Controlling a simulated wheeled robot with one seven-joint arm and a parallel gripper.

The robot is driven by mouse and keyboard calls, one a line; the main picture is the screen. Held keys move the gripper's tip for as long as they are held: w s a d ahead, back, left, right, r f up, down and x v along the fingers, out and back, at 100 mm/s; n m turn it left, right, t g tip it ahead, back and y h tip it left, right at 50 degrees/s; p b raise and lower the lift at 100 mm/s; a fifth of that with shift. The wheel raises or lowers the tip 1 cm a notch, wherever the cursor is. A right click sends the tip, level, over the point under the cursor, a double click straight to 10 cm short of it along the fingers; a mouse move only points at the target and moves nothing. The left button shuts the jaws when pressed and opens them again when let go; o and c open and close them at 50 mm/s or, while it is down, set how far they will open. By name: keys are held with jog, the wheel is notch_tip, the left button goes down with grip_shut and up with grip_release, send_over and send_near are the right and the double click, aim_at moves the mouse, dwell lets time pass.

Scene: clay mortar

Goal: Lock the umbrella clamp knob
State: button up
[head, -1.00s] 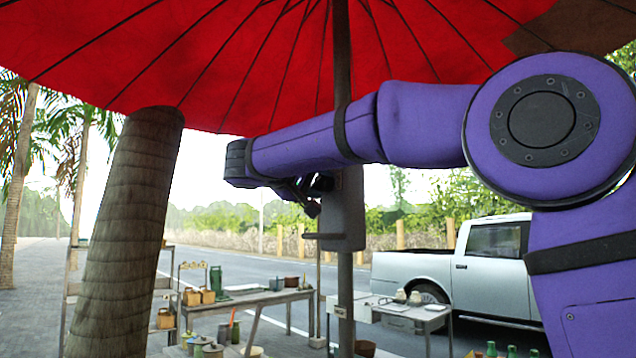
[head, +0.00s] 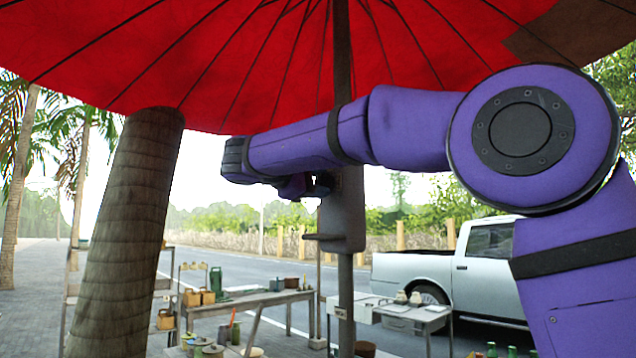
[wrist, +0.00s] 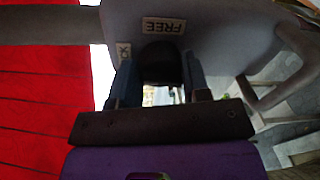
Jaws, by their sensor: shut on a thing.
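The grey clamp housing (head: 342,215) is fixed on the upright umbrella pole (head: 343,70) under the red canopy (head: 230,60). In the wrist view the housing (wrist: 215,35) carries a label reading FREE (wrist: 162,26), seen upside down. A smaller label (wrist: 123,52) is at its left. The dark knob (wrist: 161,63) sits below the FREE label, between the two fingers of my gripper (wrist: 160,78). My gripper is shut on the knob. In the head view my gripper (head: 318,185) reaches the housing's left side, where my arm partly hides the contact.
A small ledge (head: 323,237) juts from the housing's lower left. A thick trunk (head: 130,230) stands at the left. Tables with pots (head: 262,299) and a white side table (head: 415,312) stand below. A pickup truck (head: 470,265) is parked behind.

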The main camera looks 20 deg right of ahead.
jog(key=shift+n, duration=0.9)
jog(key=o, duration=0.9)
jog(key=v, duration=1.1)
jog(key=shift+w, duration=0.15)
jog(key=shift+d+f, duration=0.1)
